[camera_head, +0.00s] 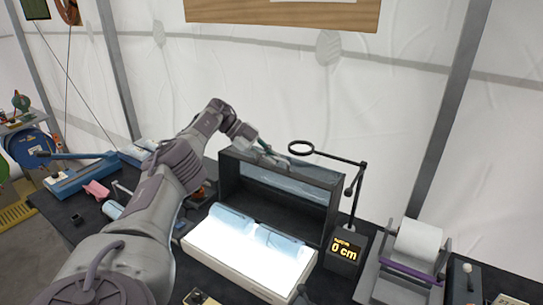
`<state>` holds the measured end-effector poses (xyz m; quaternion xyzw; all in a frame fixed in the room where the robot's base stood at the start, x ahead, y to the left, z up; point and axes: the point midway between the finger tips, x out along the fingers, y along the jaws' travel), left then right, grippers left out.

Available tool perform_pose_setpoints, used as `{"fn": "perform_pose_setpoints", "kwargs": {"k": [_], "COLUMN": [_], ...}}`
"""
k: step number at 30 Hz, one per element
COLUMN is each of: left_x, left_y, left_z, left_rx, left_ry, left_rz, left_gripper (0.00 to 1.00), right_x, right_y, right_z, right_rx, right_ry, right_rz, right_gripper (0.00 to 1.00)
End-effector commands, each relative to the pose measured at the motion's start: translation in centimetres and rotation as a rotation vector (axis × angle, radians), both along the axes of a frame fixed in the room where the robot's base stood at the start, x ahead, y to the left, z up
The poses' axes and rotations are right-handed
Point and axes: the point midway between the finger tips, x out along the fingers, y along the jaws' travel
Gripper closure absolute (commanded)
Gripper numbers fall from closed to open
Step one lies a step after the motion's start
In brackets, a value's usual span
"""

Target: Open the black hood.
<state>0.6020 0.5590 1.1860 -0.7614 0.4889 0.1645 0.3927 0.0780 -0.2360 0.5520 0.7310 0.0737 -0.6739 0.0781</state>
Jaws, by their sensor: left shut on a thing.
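The black hood (228,178) is a dark box-like frame on the bench, in the middle of the head view. Its front shows a wide opening with a glassy, bluish sheet at the top and inside. My left arm reaches in from the lower left, and my left gripper (265,148) is at the hood's top edge, shut on what looks like its upper part. The fingertips are small and the exact grip is hard to see. My right gripper is out of view.
A lit white panel (225,247) with blue clear pieces lies before the hood. A magnifier ring on a stand (353,190) and a "0 cm" display (345,248) are at its right. A paper roll (417,243) stands farther right. A blue lever tool (80,175) is left.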

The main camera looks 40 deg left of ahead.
Motion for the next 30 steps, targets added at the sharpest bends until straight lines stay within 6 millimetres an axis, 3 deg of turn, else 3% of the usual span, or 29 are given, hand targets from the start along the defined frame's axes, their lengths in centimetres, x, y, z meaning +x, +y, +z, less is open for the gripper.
{"fn": "perform_pose_setpoints", "kwargs": {"k": [4, 5, 9, 23, 30], "left_x": [-0.1, -0.1, -0.1, -0.1, 0.0], "left_y": [0.0, 0.0, 0.0, 0.0, 0.0], "left_z": [-0.4, -0.4, -0.3, 0.1, 3.8], "left_rx": [0.002, 0.002, 0.002, 0.002, 0.003], "left_ry": [0.010, 0.010, 0.009, 0.003, -0.001], "left_rz": [-0.002, -0.002, -0.002, 0.000, -0.002], "left_gripper": [1.00, 0.86, 0.63, 0.63, 0.63], "right_x": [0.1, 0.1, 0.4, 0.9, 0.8], "right_y": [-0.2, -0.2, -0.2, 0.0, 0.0], "right_z": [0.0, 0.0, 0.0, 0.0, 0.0], "right_rx": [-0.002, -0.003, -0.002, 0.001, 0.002], "right_ry": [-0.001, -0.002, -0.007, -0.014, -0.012], "right_rz": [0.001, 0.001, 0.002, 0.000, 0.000], "right_gripper": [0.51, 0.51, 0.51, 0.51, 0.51]}}
